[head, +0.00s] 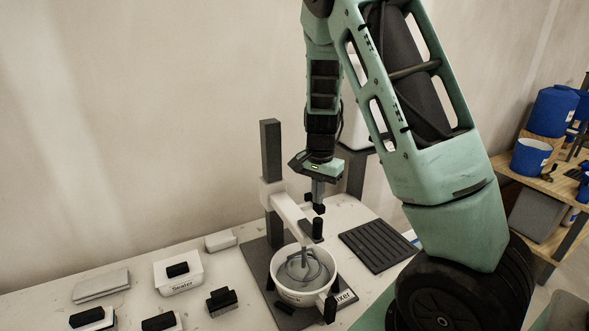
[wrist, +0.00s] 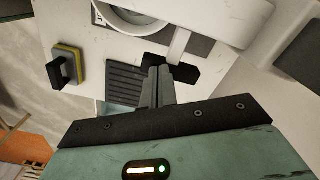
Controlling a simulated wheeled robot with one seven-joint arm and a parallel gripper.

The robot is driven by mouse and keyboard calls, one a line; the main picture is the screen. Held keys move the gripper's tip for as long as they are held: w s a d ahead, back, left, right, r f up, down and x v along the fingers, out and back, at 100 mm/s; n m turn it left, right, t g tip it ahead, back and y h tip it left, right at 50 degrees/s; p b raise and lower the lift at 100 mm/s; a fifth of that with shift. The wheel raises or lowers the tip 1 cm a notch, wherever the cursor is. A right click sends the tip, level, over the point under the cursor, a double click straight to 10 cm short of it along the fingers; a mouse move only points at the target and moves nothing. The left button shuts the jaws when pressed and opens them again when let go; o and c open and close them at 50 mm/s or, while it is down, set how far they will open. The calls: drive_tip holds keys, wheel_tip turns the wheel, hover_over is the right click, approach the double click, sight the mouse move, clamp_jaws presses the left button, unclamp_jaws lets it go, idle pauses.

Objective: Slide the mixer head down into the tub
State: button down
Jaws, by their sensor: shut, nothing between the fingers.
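The mixer stands on a dark base plate, with an upright dark column (head: 271,165) and a white sliding arm (head: 290,209) reaching forward from it. The grey mixer head (head: 304,258) hangs from the arm over the white round tub (head: 286,297); grey rings show inside the tub, and I cannot tell how deep the head sits. My gripper (head: 319,209) is shut and empty, pointing down just above the handle, seemingly apart from it. In the wrist view the shut fingers (wrist: 161,73) show near the tub's rim (wrist: 128,30).
A dark ribbed mat (head: 378,245) lies right of the mixer. Left of it are a white box labelled Sealer (head: 178,277), a black-handled block (head: 221,301) and other blocks. A shelf with blue buckets (head: 530,157) stands far right. The wall is behind the table.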

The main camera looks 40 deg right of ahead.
sight(317, 210)
drive_tip(key=shift+f+b, duration=1.85)
drive_tip(key=shift+f, duration=0.9)
wheel_tip(317, 210, up, 9)
drive_tip(key=p, duration=0.8)
drive_tip(key=shift+r+p, duration=0.15)
drive_tip(key=shift+p, duration=0.15)
